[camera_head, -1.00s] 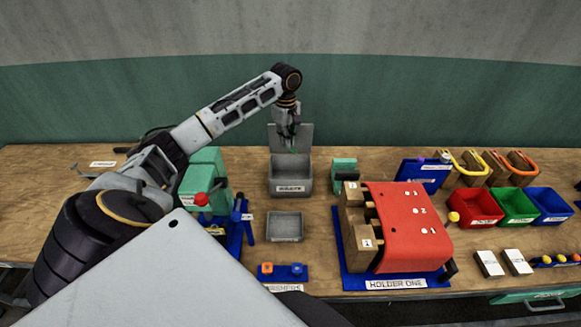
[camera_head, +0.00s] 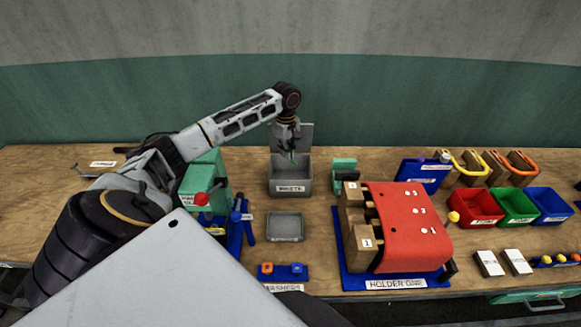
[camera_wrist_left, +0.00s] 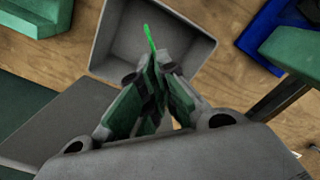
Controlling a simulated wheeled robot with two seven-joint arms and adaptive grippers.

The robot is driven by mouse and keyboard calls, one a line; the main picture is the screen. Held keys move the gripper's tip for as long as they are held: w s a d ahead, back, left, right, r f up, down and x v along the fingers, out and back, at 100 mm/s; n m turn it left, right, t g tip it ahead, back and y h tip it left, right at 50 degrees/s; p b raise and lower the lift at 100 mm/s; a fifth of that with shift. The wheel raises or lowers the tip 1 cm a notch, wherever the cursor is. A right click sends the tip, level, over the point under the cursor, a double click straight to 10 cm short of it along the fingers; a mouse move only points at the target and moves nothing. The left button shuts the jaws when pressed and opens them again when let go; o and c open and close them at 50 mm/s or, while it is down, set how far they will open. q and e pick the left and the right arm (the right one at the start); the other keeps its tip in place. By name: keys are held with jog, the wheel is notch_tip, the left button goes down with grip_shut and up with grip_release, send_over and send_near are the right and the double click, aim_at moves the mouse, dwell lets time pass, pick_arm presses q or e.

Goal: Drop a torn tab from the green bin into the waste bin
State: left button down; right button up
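My left gripper (camera_head: 293,156) points down over the grey waste bin (camera_head: 291,188), whose raised back panel stands behind it. In the left wrist view the gripper (camera_wrist_left: 156,65) is shut on a thin bright green tab (camera_wrist_left: 149,38), which sticks out past the fingertips over the bin's open inside. The bin also shows in the left wrist view (camera_wrist_left: 108,38) and looks empty where I can see it. The green bin (camera_head: 516,207) stands at the right between the red and blue bins; its contents are too small to tell. My right gripper is not in view.
A red-covered press (camera_head: 410,228) on a blue base labelled holder one stands right of centre. A green press (camera_head: 203,180) stands left of the waste bin. A small grey tray (camera_head: 285,226) lies in front. Red (camera_head: 474,208) and blue (camera_head: 549,206) bins flank the green one.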

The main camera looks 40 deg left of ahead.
pick_arm(q)
jog(key=c, duration=1.6)
grip_release()
jog(key=shift+o, duration=0.2)
jog(key=shift+r, duration=0.15)
notch_tip(320, 180, up, 12)
jog(key=shift+f, duration=0.25)
